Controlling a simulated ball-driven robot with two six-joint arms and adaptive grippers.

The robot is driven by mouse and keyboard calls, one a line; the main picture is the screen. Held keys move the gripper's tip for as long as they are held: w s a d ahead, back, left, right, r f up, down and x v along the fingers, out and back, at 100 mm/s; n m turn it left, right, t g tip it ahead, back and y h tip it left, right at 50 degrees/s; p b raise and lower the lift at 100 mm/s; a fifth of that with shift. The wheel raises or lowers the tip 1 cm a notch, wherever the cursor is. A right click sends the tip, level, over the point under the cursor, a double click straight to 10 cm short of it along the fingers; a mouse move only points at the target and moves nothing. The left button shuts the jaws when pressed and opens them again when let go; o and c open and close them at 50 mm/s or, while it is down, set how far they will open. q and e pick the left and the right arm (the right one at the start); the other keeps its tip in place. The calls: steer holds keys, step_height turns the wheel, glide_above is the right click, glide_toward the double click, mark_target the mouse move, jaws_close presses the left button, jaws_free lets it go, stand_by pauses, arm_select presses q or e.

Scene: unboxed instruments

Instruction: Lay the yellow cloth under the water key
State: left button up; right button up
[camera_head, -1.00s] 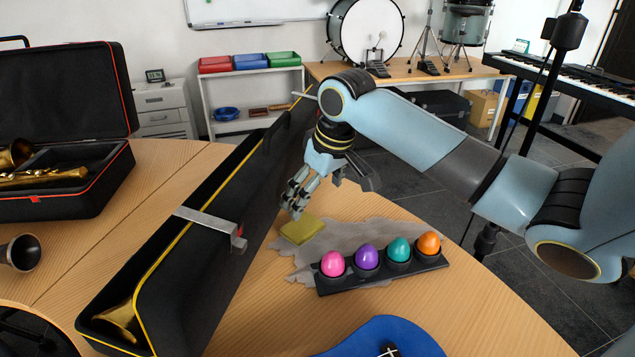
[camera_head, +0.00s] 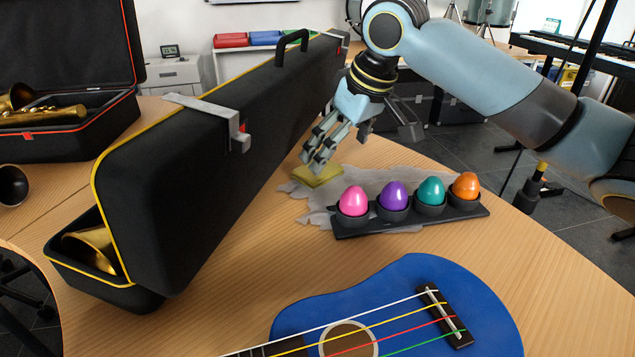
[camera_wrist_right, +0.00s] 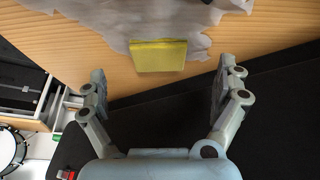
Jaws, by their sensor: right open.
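The yellow cloth (camera_head: 318,176) lies folded on the left end of a grey cloth on the table. It also shows in the right wrist view (camera_wrist_right: 158,56), just beyond and between the fingers. My right gripper (camera_head: 318,166) is open and empty, above the yellow cloth; in the right wrist view its fingers (camera_wrist_right: 160,80) are spread wide. A long black case (camera_head: 215,160) with yellow trim stands left of the cloth, with a brass bell (camera_head: 92,248) showing at its near end. I cannot make out a water key. My left gripper is not in view.
The grey cloth (camera_head: 300,190) also lies under a black holder (camera_head: 410,222) with pink, purple, teal and orange egg shakers. A blue ukulele (camera_head: 390,300) lies at the front. An open case (camera_head: 95,125) with a brass instrument sits far left. Bare table lies between case and ukulele.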

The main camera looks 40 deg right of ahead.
mark_target(326, 173)
steer(key=b+x, duration=0.2)
steer(key=x, duration=0.4)
steer(key=shift+w+f, duration=0.25)
steer(key=shift+f, duration=0.1)
steer(key=c, duration=1)
steer(key=shift+r, duration=0.1)
steer(key=shift+d, duration=0.1)
